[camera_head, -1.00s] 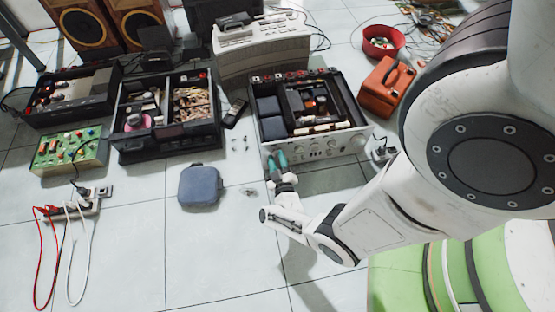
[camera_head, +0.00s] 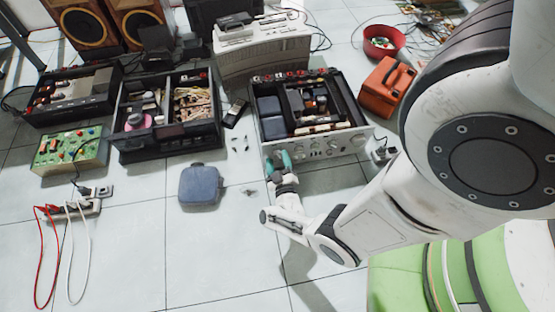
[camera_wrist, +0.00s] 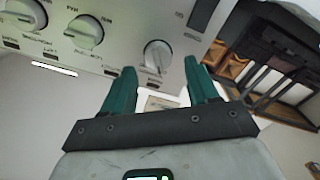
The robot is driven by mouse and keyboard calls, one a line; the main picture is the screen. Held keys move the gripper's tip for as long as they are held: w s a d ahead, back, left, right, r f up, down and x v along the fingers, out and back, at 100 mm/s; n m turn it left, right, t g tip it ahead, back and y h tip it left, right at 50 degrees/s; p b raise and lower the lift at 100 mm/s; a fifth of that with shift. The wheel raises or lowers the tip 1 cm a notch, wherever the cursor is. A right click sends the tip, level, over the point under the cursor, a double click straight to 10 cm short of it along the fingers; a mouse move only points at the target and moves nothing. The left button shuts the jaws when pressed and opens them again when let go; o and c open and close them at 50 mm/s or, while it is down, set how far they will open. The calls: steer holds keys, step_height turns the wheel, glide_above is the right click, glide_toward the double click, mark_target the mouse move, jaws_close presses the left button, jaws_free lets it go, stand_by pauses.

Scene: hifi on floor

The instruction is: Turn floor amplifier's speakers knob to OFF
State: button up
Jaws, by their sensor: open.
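The floor amplifier (camera_head: 352,143), with a silver front panel and open top, stands on the tiles right of centre in the head view. In the wrist view its panel (camera_wrist: 115,50) fills the upper left, upside down, with several round silver knobs. The end knob (camera_wrist: 157,56) appears between my teal fingertips, its pointer line visible. Labels are too small to read, so I cannot confirm it is the speakers knob. My gripper (camera_wrist: 160,68) is open and empty; it also shows in the head view (camera_head: 279,158), at the panel's left end. Contact with the knob cannot be told.
A dark open unit (camera_head: 170,142) stands left of the amplifier. A blue-grey box (camera_head: 200,185) lies on the floor in front. An orange case (camera_head: 388,85) and a small adapter (camera_head: 384,153) are on the right. Floor in front is mostly clear.

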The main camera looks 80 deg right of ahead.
steer(key=p+v, duration=0.2)
steer(key=v, duration=0.8)
steer(key=shift+a, duration=0.15)
steer(key=w+a+n+t+y, duration=0.1)
steer(key=w+a+t+y, duration=0.25)
steer(key=w, duration=0.55)
steer(key=w+a+r+n+t+y+p, duration=0.1)
steer(key=w+a+r+n+y, duration=0.55)
steer(key=w+a+y, duration=0.6)
steer(key=s+d+r+g+p, duration=0.2)
steer(key=s+r+g, duration=0.8)
steer(key=s+r, duration=0.8)
step_height(320, 180, up, 37)
steer(key=p, duration=3.7)
steer(key=shift+s+a, duration=0.2)
steer(key=shift+s, duration=0.15)
